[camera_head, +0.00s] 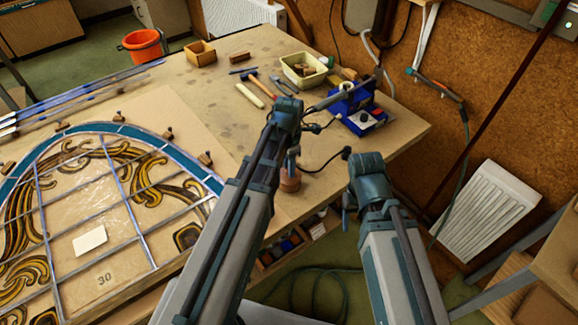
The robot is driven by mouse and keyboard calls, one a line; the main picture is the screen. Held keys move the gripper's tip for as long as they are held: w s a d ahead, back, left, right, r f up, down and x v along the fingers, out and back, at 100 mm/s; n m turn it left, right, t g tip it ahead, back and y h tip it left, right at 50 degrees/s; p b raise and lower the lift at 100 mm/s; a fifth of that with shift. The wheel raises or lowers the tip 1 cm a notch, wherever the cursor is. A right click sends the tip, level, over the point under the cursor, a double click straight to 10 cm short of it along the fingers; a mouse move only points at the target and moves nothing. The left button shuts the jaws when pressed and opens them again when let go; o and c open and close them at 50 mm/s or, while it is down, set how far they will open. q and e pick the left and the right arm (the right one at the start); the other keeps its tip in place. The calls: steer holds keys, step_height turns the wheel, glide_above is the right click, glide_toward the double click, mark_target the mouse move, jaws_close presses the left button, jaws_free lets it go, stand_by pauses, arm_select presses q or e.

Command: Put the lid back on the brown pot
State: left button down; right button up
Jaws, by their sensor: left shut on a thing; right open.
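The small brown pot (290,184) stands near the right front edge of the workbench, by my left gripper. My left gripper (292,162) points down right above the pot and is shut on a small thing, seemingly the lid. The lid is too small and too covered to tell apart clearly from the pot, and I cannot tell whether it touches the rim. My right gripper (347,208) is open and hangs beyond the bench edge, to the right of the pot, partly hidden by its own arm.
A leaded glass panel (92,238) covers the bench's left. A blue soldering station (360,112) with cables stands near the right edge. A cream tray (303,70), a hammer and other hand tools lie at the back. A ribbed white panel (485,215) leans at the wall.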

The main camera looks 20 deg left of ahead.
arm_select(q)
steer(key=shift+f, duration=0.15)
stand_by(0.5)
steer(key=shift+c, duration=0.2)
jaws_free()
stand_by(0.4)
steer(key=shift+r+p, duration=3.5)
steer(key=shift+r, duration=0.05)
